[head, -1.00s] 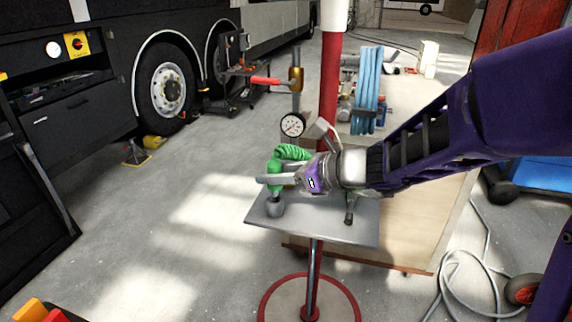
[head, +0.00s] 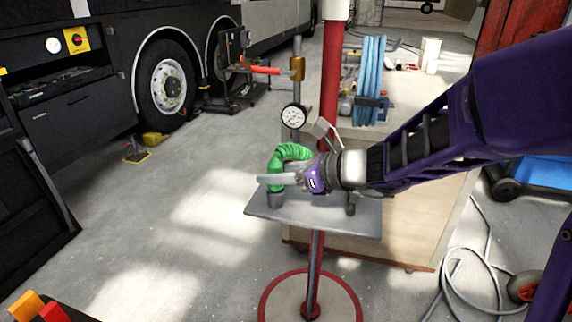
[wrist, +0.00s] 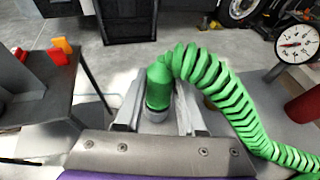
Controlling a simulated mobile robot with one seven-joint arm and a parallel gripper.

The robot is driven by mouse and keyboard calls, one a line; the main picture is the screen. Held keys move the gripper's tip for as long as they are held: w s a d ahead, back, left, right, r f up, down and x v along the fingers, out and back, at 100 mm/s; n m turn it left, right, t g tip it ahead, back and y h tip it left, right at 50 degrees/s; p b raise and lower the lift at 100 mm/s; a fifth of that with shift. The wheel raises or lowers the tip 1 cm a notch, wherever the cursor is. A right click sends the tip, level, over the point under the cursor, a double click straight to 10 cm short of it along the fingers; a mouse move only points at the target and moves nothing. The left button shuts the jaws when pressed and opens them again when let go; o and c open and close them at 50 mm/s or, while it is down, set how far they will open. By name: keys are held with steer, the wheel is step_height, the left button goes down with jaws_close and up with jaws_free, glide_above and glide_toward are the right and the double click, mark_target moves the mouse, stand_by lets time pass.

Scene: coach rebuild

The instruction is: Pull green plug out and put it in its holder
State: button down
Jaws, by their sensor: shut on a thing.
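The green plug (head: 275,181) is upright at the left part of a grey stand plate. A ribbed green hose (head: 294,151) curves from its top. My gripper (head: 277,179) reaches in from the right and is shut on the plug. In the wrist view the plug (wrist: 158,85) stands between the two grey fingers (wrist: 158,112). A small grey cup (head: 276,201) on the plate is directly under the plug. The plug's lower end meets the cup's mouth; how deep it sits is hidden by the fingers and rim.
The stand plate (head: 335,220) is mostly bare, with a short dark post (head: 350,203) on its right side. A pressure gauge (head: 293,117) and a red pole (head: 331,80) rise behind it. Open floor (head: 150,235) lies to the left.

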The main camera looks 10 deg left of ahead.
steer(key=shift+f, duration=0.35)
steer(key=shift+c, duration=2.2)
jaws_free()
